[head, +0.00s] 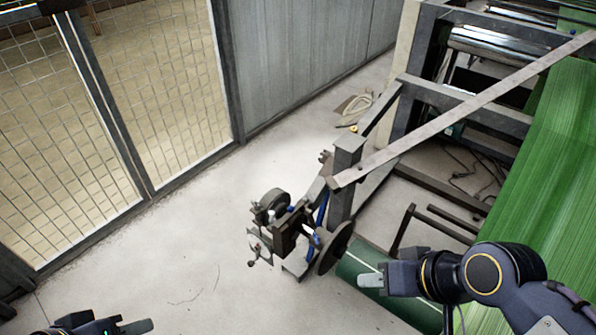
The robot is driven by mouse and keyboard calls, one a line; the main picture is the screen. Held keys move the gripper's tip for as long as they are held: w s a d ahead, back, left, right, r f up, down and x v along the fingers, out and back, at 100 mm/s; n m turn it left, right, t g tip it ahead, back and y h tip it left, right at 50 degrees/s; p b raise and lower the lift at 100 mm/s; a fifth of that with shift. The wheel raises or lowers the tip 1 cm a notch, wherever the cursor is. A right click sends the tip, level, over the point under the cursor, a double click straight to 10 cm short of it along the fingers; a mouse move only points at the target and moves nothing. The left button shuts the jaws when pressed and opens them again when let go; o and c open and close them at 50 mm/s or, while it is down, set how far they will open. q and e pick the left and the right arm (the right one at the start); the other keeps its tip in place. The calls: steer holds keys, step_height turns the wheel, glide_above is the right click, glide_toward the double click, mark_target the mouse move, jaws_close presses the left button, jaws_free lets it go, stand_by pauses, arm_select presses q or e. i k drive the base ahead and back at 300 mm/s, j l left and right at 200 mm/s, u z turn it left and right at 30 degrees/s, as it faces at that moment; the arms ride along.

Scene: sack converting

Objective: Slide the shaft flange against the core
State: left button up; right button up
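The shaft flange (334,248) is a dark round disc on the shaft (309,233) at the unwind stand, seen nearly edge-on. A green roll (354,263) lies just right of the disc and runs toward the bottom of the view. I cannot make out the core at its end, or whether the flange touches it. My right gripper (372,281) is over the green roll, right of and a little below the flange, apart from it in the picture. Its fingers overlap, so its opening is unclear. My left gripper (140,327) is at the bottom left edge, partly cut off, far from the flange.
A steel post (343,185) and a long diagonal bar (470,108) stand above the flange. A wheel-like part (272,206) sits left of the shaft. Green sheet (545,170) covers the right side. The floor (170,260) at left is clear up to the mesh fence (160,85).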

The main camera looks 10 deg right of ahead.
mark_target(329, 241)
steer(key=i+z, duration=0.1)
steer(key=i, duration=0.75)
